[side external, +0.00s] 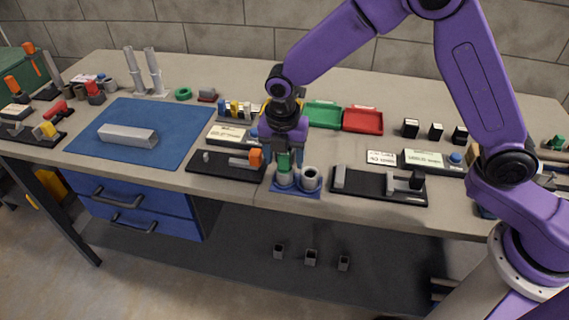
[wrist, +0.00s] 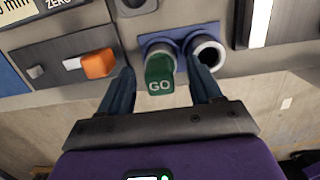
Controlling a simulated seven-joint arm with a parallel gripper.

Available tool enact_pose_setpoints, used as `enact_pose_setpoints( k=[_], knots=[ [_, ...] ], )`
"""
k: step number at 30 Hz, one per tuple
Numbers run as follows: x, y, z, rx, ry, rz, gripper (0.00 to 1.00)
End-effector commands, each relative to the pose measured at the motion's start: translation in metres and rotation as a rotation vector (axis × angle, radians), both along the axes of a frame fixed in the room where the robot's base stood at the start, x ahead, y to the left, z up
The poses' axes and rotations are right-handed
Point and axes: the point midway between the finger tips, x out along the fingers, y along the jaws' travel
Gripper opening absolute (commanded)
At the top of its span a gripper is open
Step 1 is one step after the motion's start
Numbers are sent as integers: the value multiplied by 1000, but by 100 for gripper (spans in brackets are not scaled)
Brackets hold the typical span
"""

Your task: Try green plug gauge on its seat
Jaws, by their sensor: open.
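The green plug gauge (wrist: 160,74), marked GO, stands at the left grey cylinder (wrist: 151,50) of a blue base (wrist: 181,43); how deep it sits is hidden. In the side external view the green gauge (side external: 283,161) shows just below my gripper (side external: 284,158), above the left cylinder (side external: 284,179). The right grey cylinder (wrist: 207,53) has an open, empty bore. In the wrist view my gripper (wrist: 163,76) is open, with one finger on either side of the green gauge and visible gaps between.
A black fixture with an orange-tipped gauge (side external: 255,157) lies close left of the blue base. Another black fixture (side external: 380,196) lies to the right. Green (side external: 323,114) and red (side external: 362,120) trays stand behind. The table's front edge is close to the base.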

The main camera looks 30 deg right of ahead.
Motion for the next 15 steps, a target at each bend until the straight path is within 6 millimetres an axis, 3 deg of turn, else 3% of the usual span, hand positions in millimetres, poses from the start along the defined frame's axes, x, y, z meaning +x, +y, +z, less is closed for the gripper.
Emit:
enact_pose_setpoints(
  k=[5, 15],
  knots=[
    [-2, 3, 27, 4, -6, 1, 64],
    [-8, 9, 99, 5, -5, 0, 64]
  ],
)
